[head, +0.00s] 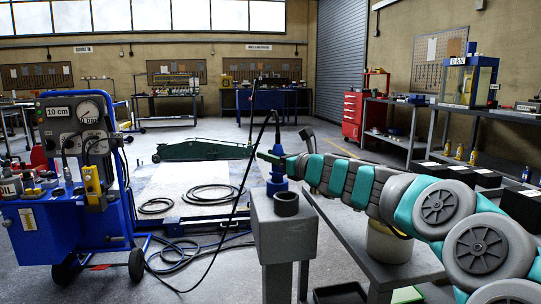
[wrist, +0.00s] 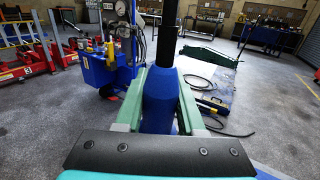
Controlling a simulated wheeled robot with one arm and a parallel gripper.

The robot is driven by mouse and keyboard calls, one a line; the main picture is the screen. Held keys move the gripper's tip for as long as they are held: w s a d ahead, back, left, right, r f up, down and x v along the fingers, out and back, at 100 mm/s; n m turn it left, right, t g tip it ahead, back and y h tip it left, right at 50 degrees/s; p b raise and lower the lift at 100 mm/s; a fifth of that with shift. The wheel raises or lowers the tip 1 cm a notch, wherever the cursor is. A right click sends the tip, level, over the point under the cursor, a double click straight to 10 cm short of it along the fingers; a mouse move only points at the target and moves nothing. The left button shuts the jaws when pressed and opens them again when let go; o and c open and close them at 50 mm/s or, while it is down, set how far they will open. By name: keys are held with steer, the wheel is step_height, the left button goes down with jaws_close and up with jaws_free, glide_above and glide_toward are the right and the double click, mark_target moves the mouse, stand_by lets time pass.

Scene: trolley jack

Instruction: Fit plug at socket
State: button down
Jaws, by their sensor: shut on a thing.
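My gripper (head: 272,158) is shut on a blue plug (head: 277,183), with a black cable rising from its top. In the wrist view the two green fingers (wrist: 160,95) lie on either side of the blue plug body (wrist: 160,115). The plug is upright at the top of a grey pedestal (head: 284,238), behind a dark round cup (head: 286,203) on it. I cannot tell whether the plug touches the pedestal.
The black cable hangs in a loop toward the blue unit. Hoses (head: 208,195) lie on the floor near a green trolley jack (head: 203,149). Shelves and a red cabinet (head: 353,114) line the right wall.

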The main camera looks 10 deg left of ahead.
steer(key=shift+f+b, duration=0.5)
steer(key=shift+f, duration=0.4)
steer(key=shift+c, duration=2.2)
jaws_free()
steer(key=shift+d, duration=0.1)
steer(key=shift+v, duration=3.8)
